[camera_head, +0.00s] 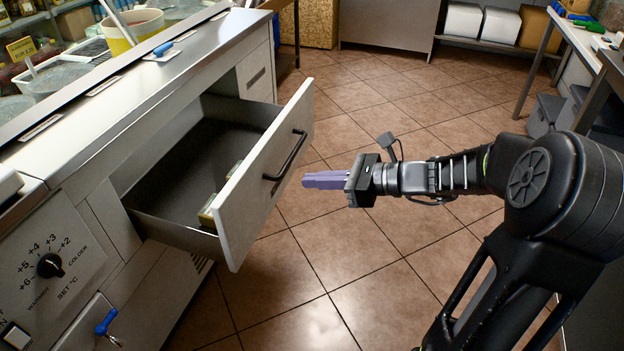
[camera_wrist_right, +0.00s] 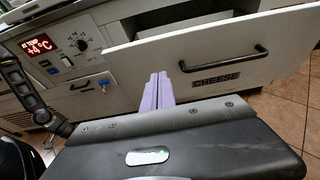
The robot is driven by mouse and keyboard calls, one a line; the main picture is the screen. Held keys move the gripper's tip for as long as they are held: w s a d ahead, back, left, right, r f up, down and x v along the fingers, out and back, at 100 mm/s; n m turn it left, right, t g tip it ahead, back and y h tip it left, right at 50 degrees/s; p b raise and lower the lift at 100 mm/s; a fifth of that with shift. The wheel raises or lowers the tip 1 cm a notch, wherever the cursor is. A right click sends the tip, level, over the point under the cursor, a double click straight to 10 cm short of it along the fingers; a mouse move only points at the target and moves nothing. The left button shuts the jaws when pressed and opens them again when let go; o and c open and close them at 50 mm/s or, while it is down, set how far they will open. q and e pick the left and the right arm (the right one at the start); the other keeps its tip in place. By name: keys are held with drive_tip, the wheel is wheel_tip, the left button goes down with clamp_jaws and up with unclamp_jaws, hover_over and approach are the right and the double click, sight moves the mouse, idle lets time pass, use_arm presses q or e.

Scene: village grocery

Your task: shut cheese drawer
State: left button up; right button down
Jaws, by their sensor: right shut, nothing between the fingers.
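The cheese drawer (camera_head: 262,180) is pulled well out of the grey counter in the head view. It has a pale front with a black bar handle, and small items lie inside against the front panel. In the right wrist view its front (camera_wrist_right: 215,62) carries the label CHEESE (camera_wrist_right: 224,81) below the handle. My right gripper (camera_head: 308,180) has purple fingers, shut and empty. They point at the drawer front from the right, a little apart from the handle (camera_head: 286,156) in the head view. The fingers also show in the wrist view (camera_wrist_right: 159,76). My left gripper is not in view.
A control panel with a temperature dial (camera_head: 50,265) is on the counter's left part. A blue-tagged key (camera_head: 107,321) sticks out of the lower door. The tiled floor (camera_head: 330,240) before the drawer is clear. A side table (camera_head: 590,45) stands at the right.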

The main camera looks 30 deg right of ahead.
drive_tip(key=b, duration=0.3)
approach(252, 177)
drive_tip(key=x, duration=0.5)
drive_tip(key=shift+w+a+f, duration=0.1)
drive_tip(key=shift+f, duration=0.3)
drive_tip(key=shift+w+a, duration=0.35)
drive_tip(key=shift+w, duration=0.1)
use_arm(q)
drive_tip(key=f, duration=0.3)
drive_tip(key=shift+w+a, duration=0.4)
use_arm(e)
drive_tip(key=shift+r, duration=0.1)
drive_tip(key=shift+w+a, duration=0.1)
drive_tip(key=shift+w, duration=0.05)
use_arm(q)
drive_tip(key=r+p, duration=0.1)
drive_tip(key=p, duration=0.1)
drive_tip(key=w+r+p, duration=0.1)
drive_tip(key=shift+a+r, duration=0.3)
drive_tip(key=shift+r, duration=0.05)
use_arm(e)
drive_tip(key=w+a, duration=1.7)
drive_tip(key=w, duration=0.3)
drive_tip(key=shift+w+r, duration=0.2)
drive_tip(key=shift+a+r, duration=0.15)
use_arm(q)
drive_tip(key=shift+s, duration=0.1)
